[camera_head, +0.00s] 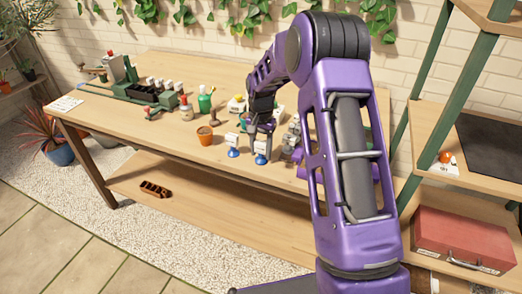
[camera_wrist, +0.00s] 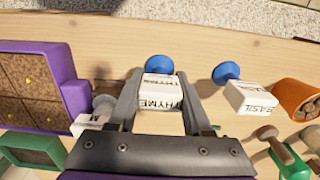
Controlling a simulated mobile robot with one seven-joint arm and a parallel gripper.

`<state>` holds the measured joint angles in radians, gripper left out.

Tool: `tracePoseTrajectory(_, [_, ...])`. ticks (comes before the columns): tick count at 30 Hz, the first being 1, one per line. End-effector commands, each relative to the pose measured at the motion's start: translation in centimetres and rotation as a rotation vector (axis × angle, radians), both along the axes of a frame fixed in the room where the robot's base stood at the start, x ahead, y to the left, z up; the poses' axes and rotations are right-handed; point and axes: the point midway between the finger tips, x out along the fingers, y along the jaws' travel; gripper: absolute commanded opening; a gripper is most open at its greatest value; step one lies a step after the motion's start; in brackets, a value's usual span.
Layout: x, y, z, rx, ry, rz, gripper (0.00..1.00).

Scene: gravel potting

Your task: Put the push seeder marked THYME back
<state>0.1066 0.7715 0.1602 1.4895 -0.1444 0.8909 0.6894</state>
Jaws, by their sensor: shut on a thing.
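The THYME push seeder (camera_wrist: 160,92) has a white block with black lettering and a blue round end (camera_wrist: 158,64). My gripper (camera_wrist: 158,78) is shut on its white block, one finger on each side. In the head view the seeder (camera_head: 261,147) is at the front of the table, under my gripper (camera_head: 262,128). I cannot tell whether it touches the tabletop. The BASIL push seeder (camera_wrist: 252,97), also white with a blue end, stands beside it, apart from my fingers. It shows in the head view (camera_head: 232,141) left of THYME.
A terracotta pot (camera_head: 205,135) stands beyond BASIL. A purple soil tray (camera_wrist: 65,70) and another white labelled piece (camera_wrist: 88,123) lie left of my fingers in the wrist view. Bottles (camera_head: 186,110) and green equipment (camera_head: 130,88) stand farther left. Bare tabletop (camera_head: 130,125) lies at front left.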

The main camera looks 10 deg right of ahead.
Motion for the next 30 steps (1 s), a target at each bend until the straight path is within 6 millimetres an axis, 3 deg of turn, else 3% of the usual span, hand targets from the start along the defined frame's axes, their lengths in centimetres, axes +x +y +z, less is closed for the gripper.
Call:
tracePoseTrajectory(3, [0.0,0.0,-0.4,0.000,0.000,0.000,0.10])
tracePoseTrajectory(4, [0.0,0.0,-0.4,0.000,0.000,0.000,0.51])
tracePoseTrajectory(9, [0.0,0.0,-0.3,0.000,0.000,0.000,0.80])
tracePoseTrajectory(20, [0.0,0.0,0.4,-0.001,-0.001,0.000,0.80])
tracePoseTrajectory(23, [0.1,0.0,1.6,-0.001,-0.004,0.000,0.80])
tracePoseTrajectory(30, [0.1,0.0,6.8,-0.001,-0.004,0.000,0.80])
